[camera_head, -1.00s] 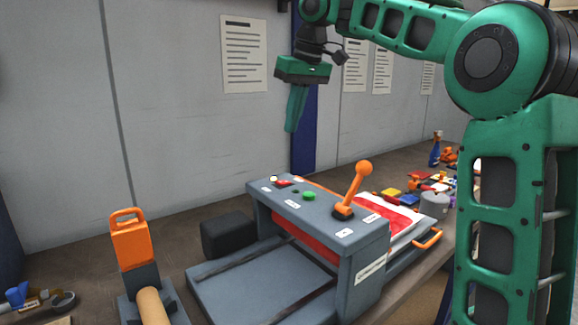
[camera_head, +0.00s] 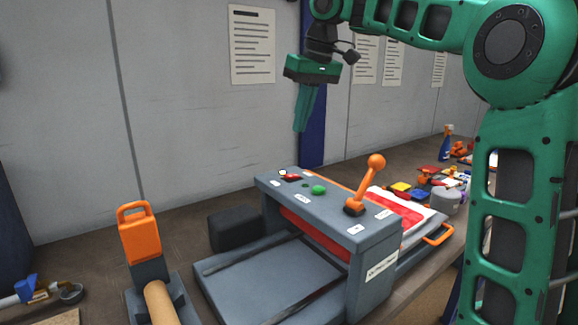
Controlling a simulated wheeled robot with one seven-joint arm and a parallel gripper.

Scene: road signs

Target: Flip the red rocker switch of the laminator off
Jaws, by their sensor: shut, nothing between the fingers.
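The laminator (camera_head: 330,221) is a grey machine on the bench, with a control panel along its top. The red rocker switch (camera_head: 291,177) is at the far left end of that panel, beside a small pale round light (camera_head: 283,172). Which way the rocker is tipped is too small to tell. A green button (camera_head: 319,189) and an orange lever (camera_head: 367,186) are on the same panel. My gripper (camera_head: 300,130) is shut and empty, pointing down, in the air above the switch end of the panel and clear of it.
An orange-handled tool (camera_head: 140,238) with a tan roller stands left of the laminator. A dark block (camera_head: 234,231) sits behind its bed. Coloured pieces, a grey pot (camera_head: 446,200) and a spray bottle (camera_head: 446,143) are at the right. The wall is close behind.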

